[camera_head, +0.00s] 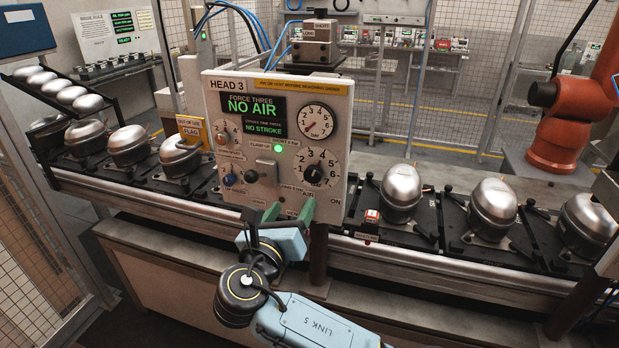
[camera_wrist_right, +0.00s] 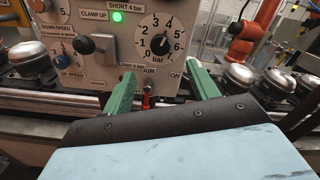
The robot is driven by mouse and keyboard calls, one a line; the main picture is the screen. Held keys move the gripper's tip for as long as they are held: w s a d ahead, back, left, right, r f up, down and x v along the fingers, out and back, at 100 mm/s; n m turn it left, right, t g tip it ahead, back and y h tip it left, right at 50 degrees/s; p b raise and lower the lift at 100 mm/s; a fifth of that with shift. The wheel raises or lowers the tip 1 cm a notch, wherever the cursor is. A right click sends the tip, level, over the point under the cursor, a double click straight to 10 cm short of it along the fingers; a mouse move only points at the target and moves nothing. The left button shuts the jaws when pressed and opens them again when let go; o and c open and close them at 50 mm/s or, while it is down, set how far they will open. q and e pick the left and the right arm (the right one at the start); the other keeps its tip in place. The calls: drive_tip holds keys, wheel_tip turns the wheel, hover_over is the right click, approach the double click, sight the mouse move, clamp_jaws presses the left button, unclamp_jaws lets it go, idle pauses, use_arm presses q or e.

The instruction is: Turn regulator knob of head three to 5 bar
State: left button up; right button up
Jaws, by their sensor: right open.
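The panel marked HEAD 3 (camera_head: 212,110) stands upright before me. Its regulator knob (camera_head: 313,174) is black, at the centre of a white dial numbered in bar; it also shows in the right wrist view (camera_wrist_right: 157,44). The knob's exact setting is too small to read. The round gauge (camera_head: 315,121) above it has its needle at the low end. My right gripper (camera_head: 290,210) is open and empty, its green fingers below the dial and apart from the knob. In the right wrist view the fingers (camera_wrist_right: 161,82) are spread below the knob. My left gripper is not in view.
A display (camera_head: 252,106) reads NO AIR and NO STROKE. A grey switch (camera_head: 267,172) and blue knob (camera_head: 229,179) are left of the dial. A red AIR lever (camera_wrist_right: 147,101) hangs below it, between my fingers. Compressors (camera_head: 401,188) line the conveyor on both sides.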

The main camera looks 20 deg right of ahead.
sight(312, 176)
drive_tip(key=x, duration=1.2)
drive_tip(key=shift+p, duration=0.35)
drive_tip(key=shift+f, duration=0.1)
drive_tip(key=c, duration=1)
drive_tip(key=shift+m, duration=0.3)
drive_tip(key=m, duration=0.3)
drive_tip(key=shift+s+d+m+b, duration=0.1)
drive_tip(key=shift+m+b, duration=0.2)
drive_tip(key=shift+m, duration=1.7)
